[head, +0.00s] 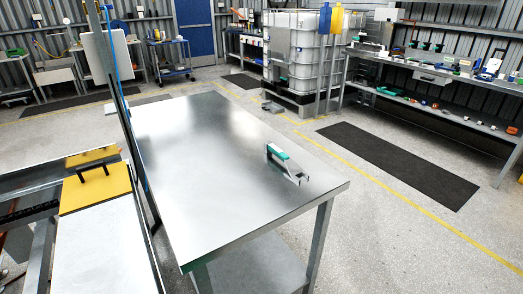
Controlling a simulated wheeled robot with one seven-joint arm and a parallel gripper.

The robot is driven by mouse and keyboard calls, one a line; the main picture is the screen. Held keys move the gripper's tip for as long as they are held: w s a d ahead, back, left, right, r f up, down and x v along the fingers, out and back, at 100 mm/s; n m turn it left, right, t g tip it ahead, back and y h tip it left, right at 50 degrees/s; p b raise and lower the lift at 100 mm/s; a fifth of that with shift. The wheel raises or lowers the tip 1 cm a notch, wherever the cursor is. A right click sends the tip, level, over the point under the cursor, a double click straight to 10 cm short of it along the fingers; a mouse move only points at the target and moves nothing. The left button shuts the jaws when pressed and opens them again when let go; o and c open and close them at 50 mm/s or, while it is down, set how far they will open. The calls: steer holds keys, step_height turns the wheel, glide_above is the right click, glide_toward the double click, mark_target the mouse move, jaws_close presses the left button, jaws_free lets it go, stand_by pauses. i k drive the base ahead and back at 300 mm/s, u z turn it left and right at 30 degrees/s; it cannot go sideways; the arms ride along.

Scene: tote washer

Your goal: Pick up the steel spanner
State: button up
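I cannot make out a steel spanner in the head view. The only thing standing on the bare steel table (200,140) is a grey metal tool with a teal grip (286,164), near the table's right edge. It looks more like a hand-held dispenser or scraper than a spanner, but it is too small to be sure. My gripper is not in view.
A machine with a yellow-topped panel (95,192) and a tall dark post stands at the left. A caged white tank (300,50) stands behind. Shelves (440,85) with small tools line the right wall. A dark mat (400,163) lies on open floor.

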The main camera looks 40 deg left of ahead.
mark_target(295, 171)
steer(key=u, duration=0.65)
steer(key=i, duration=1.35)
steer(key=u, duration=0.6)
